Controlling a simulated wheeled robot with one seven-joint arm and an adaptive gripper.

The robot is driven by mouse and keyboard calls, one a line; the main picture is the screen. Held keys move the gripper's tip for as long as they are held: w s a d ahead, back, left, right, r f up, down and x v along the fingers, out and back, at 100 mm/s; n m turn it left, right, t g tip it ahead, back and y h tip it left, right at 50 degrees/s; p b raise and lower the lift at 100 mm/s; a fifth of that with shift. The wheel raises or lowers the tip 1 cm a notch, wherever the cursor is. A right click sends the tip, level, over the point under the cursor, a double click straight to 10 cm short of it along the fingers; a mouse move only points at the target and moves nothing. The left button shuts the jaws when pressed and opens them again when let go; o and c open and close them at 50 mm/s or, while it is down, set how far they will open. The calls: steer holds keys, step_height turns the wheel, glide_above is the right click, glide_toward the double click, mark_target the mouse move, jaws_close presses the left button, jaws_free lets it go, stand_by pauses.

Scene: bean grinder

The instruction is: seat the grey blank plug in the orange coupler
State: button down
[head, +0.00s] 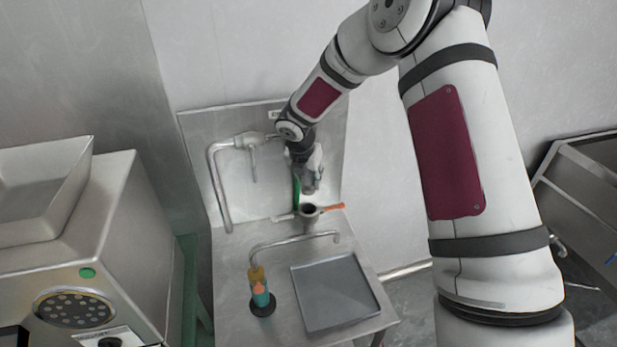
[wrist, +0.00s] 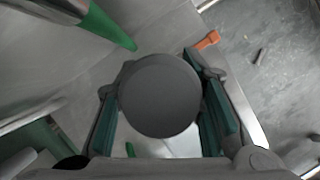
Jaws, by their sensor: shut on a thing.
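The grey blank plug shows as a dark grey round disc (wrist: 160,95) in the middle of the wrist view. My gripper (wrist: 160,108) has its teal-padded fingers on both sides of the plug and is shut on it. In the head view my gripper (head: 311,186) points down just above a grey round fitting with a dark open mouth (head: 309,211) on the bench. An orange lever (head: 333,207) sticks out to the right of that fitting, which I take as the orange coupler. The lever's end also shows in the wrist view (wrist: 207,40); the coupler's mouth is hidden there behind the plug.
A green rod (wrist: 108,27) stands close to the left of my gripper. A bent metal pipe (head: 290,240) crosses the bench in front. A stand with teal and orange parts (head: 261,297) and a shallow grey tray (head: 335,293) are nearer. A large steel machine (head: 125,235) stands left.

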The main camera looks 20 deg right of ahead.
mark_target(309, 192)
steer(key=shift+f+b, duration=0.95)
steer(key=shift+f, duration=1.9)
steer(key=shift+f+b, duration=0.85)
steer(key=shift+f, duration=0.8)
stand_by(0.4)
steer(key=c, duration=1)
jaws_free()
steer(key=v, duration=1.2)
steer(key=shift+d, duration=0.15)
